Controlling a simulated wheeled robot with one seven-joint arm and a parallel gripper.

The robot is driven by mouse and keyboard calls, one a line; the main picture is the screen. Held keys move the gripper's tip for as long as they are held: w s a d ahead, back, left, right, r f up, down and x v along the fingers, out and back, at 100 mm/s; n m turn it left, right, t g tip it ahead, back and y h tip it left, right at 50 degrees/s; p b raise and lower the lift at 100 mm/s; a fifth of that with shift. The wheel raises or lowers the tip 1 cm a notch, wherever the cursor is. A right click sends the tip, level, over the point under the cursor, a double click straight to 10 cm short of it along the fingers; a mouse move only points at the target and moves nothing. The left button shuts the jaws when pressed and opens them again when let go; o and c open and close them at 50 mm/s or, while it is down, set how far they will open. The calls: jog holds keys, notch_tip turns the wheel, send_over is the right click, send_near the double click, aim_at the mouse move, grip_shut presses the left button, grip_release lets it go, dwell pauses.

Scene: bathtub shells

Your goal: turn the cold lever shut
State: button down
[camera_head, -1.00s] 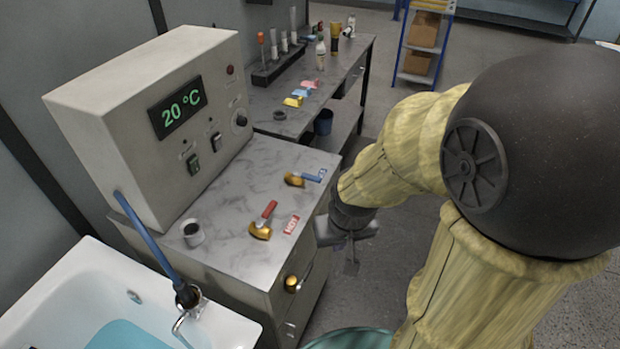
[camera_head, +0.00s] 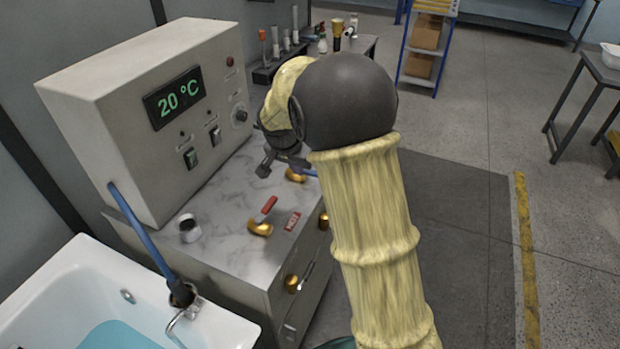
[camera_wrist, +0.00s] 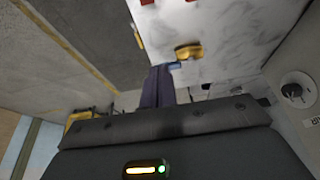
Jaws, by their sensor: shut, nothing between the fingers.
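The cold lever (camera_head: 297,175) has a brass body and a blue handle on the marble-topped cabinet. In the head view my arm hides part of it. In the wrist view its brass body (camera_wrist: 188,51) shows just beyond my fingertips, with the blue handle (camera_wrist: 174,65) beside them. My gripper (camera_head: 264,170) is shut and empty, over the cabinet top to the left of the cold lever in the head view. Its closed fingers also show in the wrist view (camera_wrist: 160,76). I cannot tell whether they touch the handle.
The hot lever (camera_head: 262,222), with a red handle, stands nearer the tub, beside a red HOT label (camera_head: 292,221). The control box (camera_head: 150,110) reads 20 °C and bounds the cabinet top at the back. A small cup (camera_head: 189,228) and the bathtub (camera_head: 60,290) are at left.

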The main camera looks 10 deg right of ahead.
jog(key=p+x, duration=0.2)
jog(key=x, duration=0.8)
jog(key=shift+d, duration=0.1)
jog(key=w+d+p, duration=0.1)
jog(key=w+d, duration=0.1)
jog(key=w, duration=0.1)
jog(key=shift+d+r, duration=0.1)
jog(key=shift+d, duration=0.1)
jog(key=shift+a, duration=0.1)
